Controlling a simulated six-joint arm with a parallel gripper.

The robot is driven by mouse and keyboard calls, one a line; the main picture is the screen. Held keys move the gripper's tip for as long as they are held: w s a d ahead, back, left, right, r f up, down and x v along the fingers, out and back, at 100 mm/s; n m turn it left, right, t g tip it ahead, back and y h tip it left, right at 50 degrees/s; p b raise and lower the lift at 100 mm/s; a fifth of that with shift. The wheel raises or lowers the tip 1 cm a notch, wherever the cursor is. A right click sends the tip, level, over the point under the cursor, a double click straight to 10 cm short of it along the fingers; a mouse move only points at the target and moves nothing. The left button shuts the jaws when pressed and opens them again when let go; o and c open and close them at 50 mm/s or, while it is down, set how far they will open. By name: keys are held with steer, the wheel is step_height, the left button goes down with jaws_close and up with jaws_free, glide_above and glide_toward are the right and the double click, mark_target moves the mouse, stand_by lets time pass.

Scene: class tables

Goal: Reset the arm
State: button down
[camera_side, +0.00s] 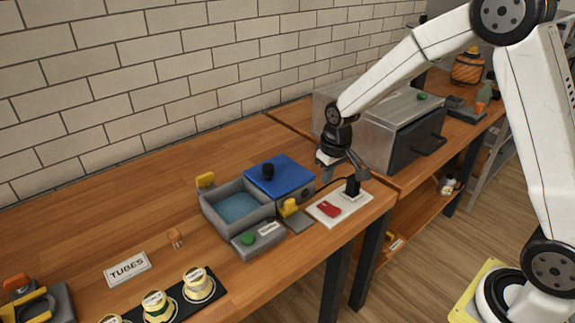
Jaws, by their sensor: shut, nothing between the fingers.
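My gripper (327,168) is at the end of my white arm, which reaches in from the right. It points down over the right end of the wooden table (100,232), above and behind a small white board with a red part. Its fingers are small in the picture and look shut and empty. It is apart from the tabletop as far as I can tell. My arm is bent, with its elbow high at the top right.
Near my gripper are a grey water bath (237,208), a blue lid (280,174) with a black knob, the white board (340,205) and a grey metal box (393,128). Several round-topped containers (198,283) stand in front, by a TUBES sign (127,269). A brick wall (150,85) runs behind.

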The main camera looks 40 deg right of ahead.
steer(key=shift+s+a+r, duration=0.15)
steer(key=shift+s, duration=0.35)
steer(key=s+a+r+t, duration=0.1)
steer(key=s+a, duration=0.1)
steer(key=s, duration=1.4)
steer(key=shift+r, duration=0.2)
